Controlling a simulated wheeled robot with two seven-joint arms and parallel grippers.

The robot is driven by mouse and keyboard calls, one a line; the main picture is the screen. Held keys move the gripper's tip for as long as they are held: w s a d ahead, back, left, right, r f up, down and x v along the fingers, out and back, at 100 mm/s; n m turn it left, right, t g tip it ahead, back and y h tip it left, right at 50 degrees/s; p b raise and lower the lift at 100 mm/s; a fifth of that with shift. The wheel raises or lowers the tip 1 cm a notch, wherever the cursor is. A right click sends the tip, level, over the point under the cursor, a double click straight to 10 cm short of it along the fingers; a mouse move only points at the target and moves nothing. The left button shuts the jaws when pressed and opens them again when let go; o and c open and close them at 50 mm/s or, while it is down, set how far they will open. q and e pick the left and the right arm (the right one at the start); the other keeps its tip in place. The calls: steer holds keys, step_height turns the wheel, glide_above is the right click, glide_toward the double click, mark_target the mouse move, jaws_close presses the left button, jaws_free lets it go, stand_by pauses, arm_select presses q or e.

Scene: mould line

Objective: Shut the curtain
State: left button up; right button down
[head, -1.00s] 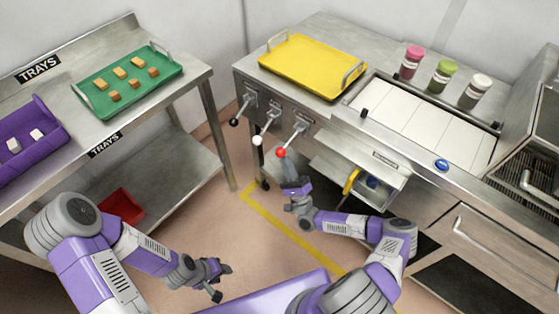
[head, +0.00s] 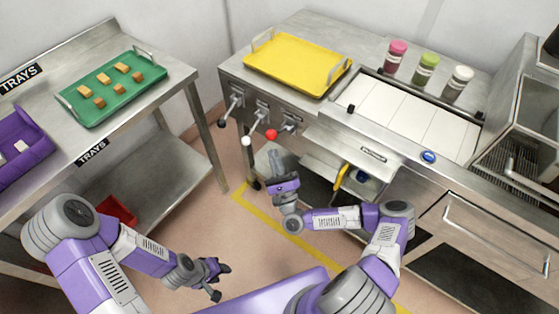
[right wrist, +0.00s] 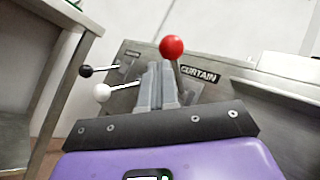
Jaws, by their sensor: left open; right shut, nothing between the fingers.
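The lever with the red ball knob (head: 271,134) is on the front of the steel counter. In the right wrist view its red ball (right wrist: 172,46) shows just beyond my fingertips, beside a plate reading CURTAIN (right wrist: 199,74). The lever points up and outward more than its two neighbours. My right gripper (head: 274,153) is shut and empty, just below the red knob; its closed fingers also show in the right wrist view (right wrist: 156,82). I cannot tell whether they touch the lever. My left gripper (head: 221,281) is open and empty above the floor. I cannot make out a curtain.
A black-knobbed lever (head: 222,123) and a white-knobbed lever (head: 246,141) are left of the red one. A yellow tray (head: 297,65) lies on the counter above. A yellow handle (head: 341,178) shows right of my right gripper. A side table with a green tray (head: 112,88) stands at left.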

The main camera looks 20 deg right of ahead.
steer(key=s+a+r+b+v, duration=0.1)
steer(key=v, duration=1.2)
steer(key=shift+r, duration=0.2)
steer(key=shift+a, duration=0.1)
